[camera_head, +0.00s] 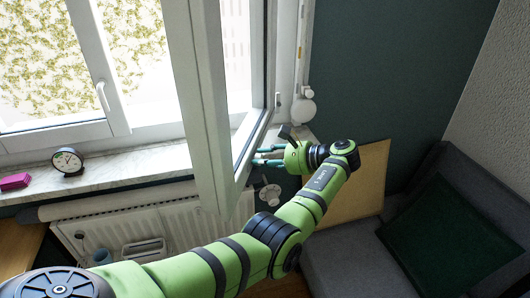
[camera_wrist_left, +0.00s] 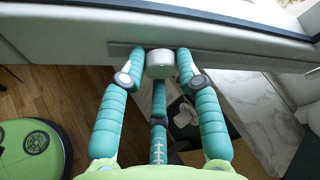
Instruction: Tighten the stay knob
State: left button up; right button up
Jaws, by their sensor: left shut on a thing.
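The stay knob (camera_wrist_left: 160,64) is a small pale, round knob at the lower edge of the open window sash (camera_head: 205,85). It shows in the left wrist view, on a grey bar along the sash. My left gripper (camera_head: 268,156) reaches the sash's lower edge from the right in the head view. Its teal fingers are shut on the knob, with fingertips on both sides and a third finger below. In the head view I cannot make out the knob behind the fingers and sash. My right gripper is in neither view.
The marble sill (camera_head: 120,170) holds a round black clock (camera_head: 67,161) and a pink object (camera_head: 14,181). A white radiator (camera_head: 120,232) is below. A grey sofa (camera_head: 345,265) with a dark green cushion (camera_head: 448,240) stands at right, near a tan board (camera_head: 372,170).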

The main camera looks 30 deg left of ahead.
pick_arm(q)
jog(key=shift+w+r+m+g+h, duration=0.2)
jog(key=shift+m+g+h, duration=0.15)
jog(key=shift+m, duration=0.45)
jog(key=shift+f, duration=0.15)
jog(key=o, duration=1.1)
jog(key=shift+w+f, duration=0.15)
notch_tip(320, 180, up, 10)
jog(key=shift+r, duration=0.1)
